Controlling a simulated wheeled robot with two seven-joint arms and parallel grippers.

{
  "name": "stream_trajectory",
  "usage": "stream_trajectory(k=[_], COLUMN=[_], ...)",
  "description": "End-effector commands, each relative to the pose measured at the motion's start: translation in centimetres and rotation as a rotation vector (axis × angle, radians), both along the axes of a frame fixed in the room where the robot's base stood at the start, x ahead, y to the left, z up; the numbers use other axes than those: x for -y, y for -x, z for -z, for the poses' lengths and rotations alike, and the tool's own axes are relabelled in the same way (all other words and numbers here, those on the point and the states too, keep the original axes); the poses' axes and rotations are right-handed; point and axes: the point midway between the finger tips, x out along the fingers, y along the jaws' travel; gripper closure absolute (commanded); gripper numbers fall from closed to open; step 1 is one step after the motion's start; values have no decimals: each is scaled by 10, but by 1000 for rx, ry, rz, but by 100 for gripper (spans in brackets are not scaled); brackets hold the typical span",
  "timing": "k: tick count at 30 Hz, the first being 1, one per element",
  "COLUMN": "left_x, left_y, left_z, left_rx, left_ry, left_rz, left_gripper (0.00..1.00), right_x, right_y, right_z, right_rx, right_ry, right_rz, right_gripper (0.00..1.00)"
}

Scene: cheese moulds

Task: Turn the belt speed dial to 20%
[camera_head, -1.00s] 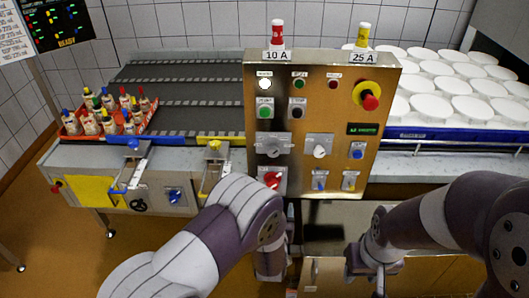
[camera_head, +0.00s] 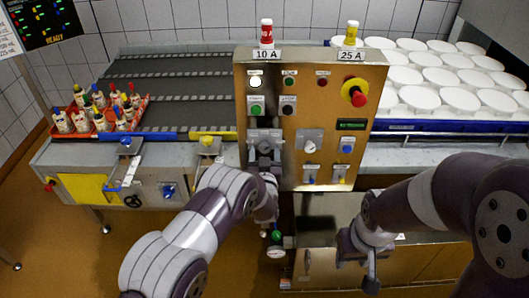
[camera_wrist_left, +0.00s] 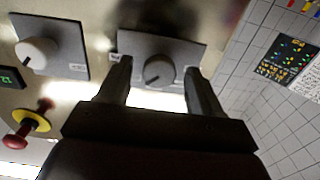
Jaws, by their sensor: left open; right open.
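A grey round dial (camera_head: 265,145) on a dark grey plate sits at the left of the upright control panel (camera_head: 330,110). It also shows in the left wrist view (camera_wrist_left: 158,72). Its lettering is too small to read. A paler dial (camera_head: 309,145) on a similar plate sits to its right and shows in the left wrist view (camera_wrist_left: 36,52). My left gripper (camera_head: 266,178) is just below and in front of the grey dial. Its open fingers (camera_wrist_left: 155,80) frame that dial from both sides; contact cannot be told. My right gripper (camera_head: 368,268) is open and empty, low at the right.
A red-on-yellow stop button (camera_head: 358,96) and several small buttons are on the panel. A conveyor (camera_head: 180,88) and a red crate (camera_head: 140,112) of bottles are at the left; white moulds (camera_head: 440,75) are at the right.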

Motion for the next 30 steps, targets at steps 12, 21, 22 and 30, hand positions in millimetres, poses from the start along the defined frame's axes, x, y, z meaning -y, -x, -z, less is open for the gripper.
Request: stream_trajectory(k=[12,21,22,30], left_x=[0,0,0,1], left_y=[0,1,0,0], left_z=[0,3,3,6], left_rx=[0,1,2,4], left_ry=[0,56,70,273], left_rz=[0,0,0,0], left_gripper=[91,91,91,91], right_x=[0,0,0,0], right_y=[0,0,0,0], right_z=[0,11,14,46], right_rx=[0,0,0,0], right_ry=[0,0,0,0], right_rz=[0,0,0,0], right_gripper=[57,57,57,57])
